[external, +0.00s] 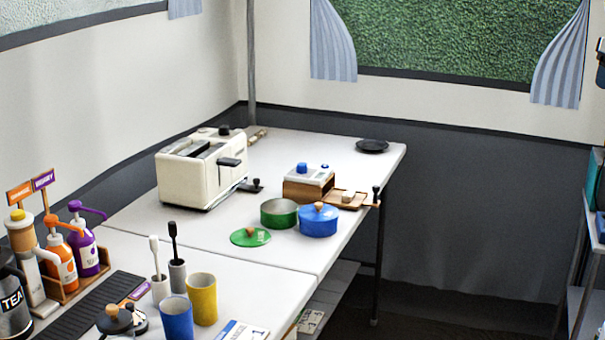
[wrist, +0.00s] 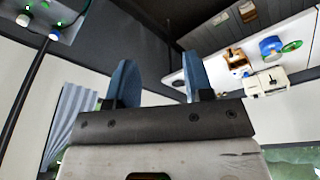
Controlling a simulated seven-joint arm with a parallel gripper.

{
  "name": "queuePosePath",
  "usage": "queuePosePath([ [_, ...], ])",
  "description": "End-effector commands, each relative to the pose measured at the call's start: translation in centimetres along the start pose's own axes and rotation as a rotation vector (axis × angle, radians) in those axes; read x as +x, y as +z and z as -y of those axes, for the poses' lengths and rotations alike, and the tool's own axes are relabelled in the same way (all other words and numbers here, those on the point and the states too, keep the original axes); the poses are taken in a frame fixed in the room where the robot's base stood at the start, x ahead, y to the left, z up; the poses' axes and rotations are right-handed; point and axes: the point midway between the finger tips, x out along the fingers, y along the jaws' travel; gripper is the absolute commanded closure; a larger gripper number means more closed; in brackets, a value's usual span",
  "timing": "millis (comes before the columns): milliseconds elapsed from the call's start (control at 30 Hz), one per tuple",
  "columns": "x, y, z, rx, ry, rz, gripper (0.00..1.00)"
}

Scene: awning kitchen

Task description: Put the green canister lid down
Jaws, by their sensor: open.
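The green canister lid (external: 250,237), a flat green disc with a small wooden knob, lies flat on the white table. The green canister (external: 279,215) stands behind it to the right, open at the top. The lid is beside the canister, not on it. A blue canister (external: 318,221) with a lid and wooden knob stands to the right. My gripper (wrist: 158,68) shows in the wrist view with its two blue fingers apart and nothing between them. It is away from the table, which shows at the upper right there. I cannot make it out in the external view.
A cream toaster (external: 202,170) stands behind the lid. A wooden box (external: 308,188) with blue knobs is behind the canisters. Blue and yellow cups (external: 202,300) and sauce bottles stand on the near table. Bare tabletop (external: 200,228) lies left of the lid.

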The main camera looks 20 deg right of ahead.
Motion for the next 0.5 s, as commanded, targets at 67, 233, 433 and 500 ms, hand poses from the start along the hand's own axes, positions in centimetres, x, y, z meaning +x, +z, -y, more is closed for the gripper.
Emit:
queuePosePath([
  [67, 0.2, 2.2, -0.5, 0.048, 0.005, -0.007, 0.53],
  [233, 0.8, 6.0, -1.1, 0.137, 0.014, -0.017, 0.53],
  [433, 1.4, 8.6, -1.4, 0.198, 0.020, -0.023, 0.53],
  [500, 1.5, 8.9, -1.5, 0.207, 0.021, -0.023, 0.53],
])
